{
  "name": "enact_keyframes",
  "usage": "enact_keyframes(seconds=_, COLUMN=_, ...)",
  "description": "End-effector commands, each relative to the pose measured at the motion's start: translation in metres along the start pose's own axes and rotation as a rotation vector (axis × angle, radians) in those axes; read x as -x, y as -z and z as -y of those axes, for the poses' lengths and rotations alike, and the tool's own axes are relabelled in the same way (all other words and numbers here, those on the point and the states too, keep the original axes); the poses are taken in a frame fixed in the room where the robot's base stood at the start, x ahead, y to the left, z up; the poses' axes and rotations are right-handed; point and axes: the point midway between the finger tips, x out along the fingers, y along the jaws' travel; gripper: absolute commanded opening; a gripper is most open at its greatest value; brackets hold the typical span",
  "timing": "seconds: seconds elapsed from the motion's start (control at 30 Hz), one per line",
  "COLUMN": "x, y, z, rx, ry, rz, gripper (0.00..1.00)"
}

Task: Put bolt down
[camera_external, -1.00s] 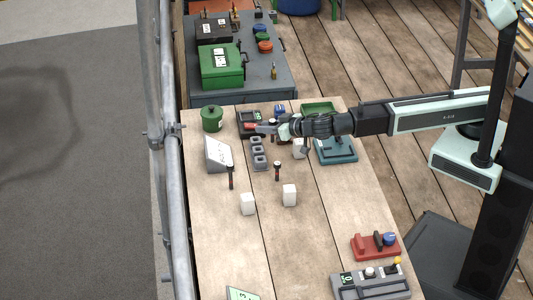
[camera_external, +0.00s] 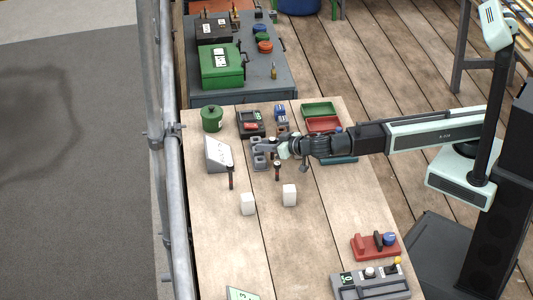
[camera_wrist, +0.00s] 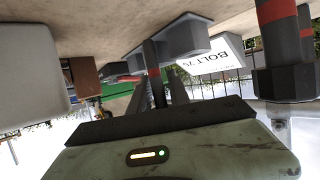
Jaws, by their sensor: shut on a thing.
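My gripper (camera_external: 270,148) is over the grey socket rack (camera_external: 257,161) on the wooden table. In the wrist view my fingers (camera_wrist: 153,98) are shut on a thin dark bolt (camera_wrist: 153,72), whose far end meets or overlaps the grey rack (camera_wrist: 178,40); I cannot tell whether it sits in a socket. The slanted white sign (camera_external: 217,152) stands left of the rack and reads "BOLT" in the wrist view (camera_wrist: 212,54). Two other dark bolts with red bands, one left (camera_external: 231,177) and one right (camera_external: 277,171), stand upright in front of the rack.
Two white blocks, left (camera_external: 247,204) and right (camera_external: 289,195), stand nearer the camera. A green pot (camera_external: 212,119), a dark device (camera_external: 250,118) and green (camera_external: 319,109) and red (camera_external: 321,125) trays lie behind. The front middle of the table is clear.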

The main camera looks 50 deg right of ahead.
Motion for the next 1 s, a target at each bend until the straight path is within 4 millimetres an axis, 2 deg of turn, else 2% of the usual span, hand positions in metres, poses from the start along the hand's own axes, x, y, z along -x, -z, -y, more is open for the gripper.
enact_keyframes(seconds=0.13, x=0.001, y=0.002, z=0.000, rx=0.000, ry=0.000, rz=0.000, gripper=0.00)
enact_keyframes(seconds=0.63, x=-0.004, y=-0.009, z=0.000, rx=-0.001, ry=-0.001, rz=0.002, gripper=0.00)
enact_keyframes(seconds=0.67, x=-0.004, y=-0.010, z=0.000, rx=-0.001, ry=-0.001, rz=0.003, gripper=0.28)
enact_keyframes(seconds=0.7, x=-0.004, y=-0.010, z=0.000, rx=-0.001, ry=-0.001, rz=0.003, gripper=0.39)
enact_keyframes(seconds=0.73, x=-0.004, y=-0.010, z=0.000, rx=-0.002, ry=0.000, rz=0.003, gripper=0.45)
enact_keyframes(seconds=1.0, x=-0.003, y=-0.011, z=0.002, rx=-0.002, ry=0.004, rz=0.004, gripper=0.45)
